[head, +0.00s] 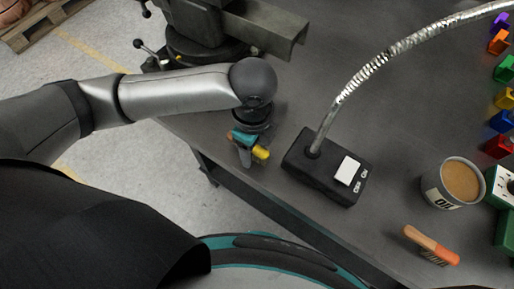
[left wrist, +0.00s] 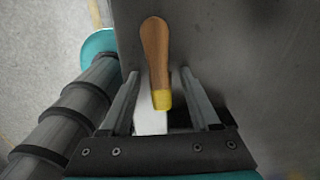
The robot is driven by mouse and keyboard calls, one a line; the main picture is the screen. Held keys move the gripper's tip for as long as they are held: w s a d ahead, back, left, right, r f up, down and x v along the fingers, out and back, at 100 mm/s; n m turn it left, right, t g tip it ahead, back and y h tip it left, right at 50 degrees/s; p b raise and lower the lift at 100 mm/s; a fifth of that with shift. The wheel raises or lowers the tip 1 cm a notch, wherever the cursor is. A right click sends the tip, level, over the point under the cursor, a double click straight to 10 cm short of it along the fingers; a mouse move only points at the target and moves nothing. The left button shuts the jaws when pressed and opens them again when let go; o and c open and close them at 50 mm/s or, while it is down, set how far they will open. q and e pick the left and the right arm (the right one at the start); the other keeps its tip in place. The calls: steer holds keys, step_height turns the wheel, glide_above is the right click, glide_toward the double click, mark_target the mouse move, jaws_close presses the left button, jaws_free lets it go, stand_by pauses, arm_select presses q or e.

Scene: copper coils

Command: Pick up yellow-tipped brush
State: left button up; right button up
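The yellow-tipped brush has a brown wooden handle and a yellow end. In the left wrist view the brush (left wrist: 156,55) lies lengthwise between the two fingers of my left gripper (left wrist: 161,75), with a gap on each side. In the head view only the brush's yellow tip (head: 261,153) shows clearly, beside my left gripper (head: 247,157) at the table's near edge; the rest is hidden by the gripper. My left gripper is open around the brush and is not closed on it. My right gripper is not in view.
A black switch box (head: 310,180) with a flexible metal hose stands just right of the gripper. An orange-handled brush (head: 430,243) and a can of brown liquid (head: 461,181) are farther right. A vise (head: 215,30) stands behind. Coloured clips (head: 501,120) line the right side.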

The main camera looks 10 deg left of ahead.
arm_select(q)
jaws_close()
stand_by(0.5)
step_height(320, 180, up, 20)
steer(key=p, duration=0.7)
steer(key=shift+c, duration=2.1)
jaws_free()
jaws_close()
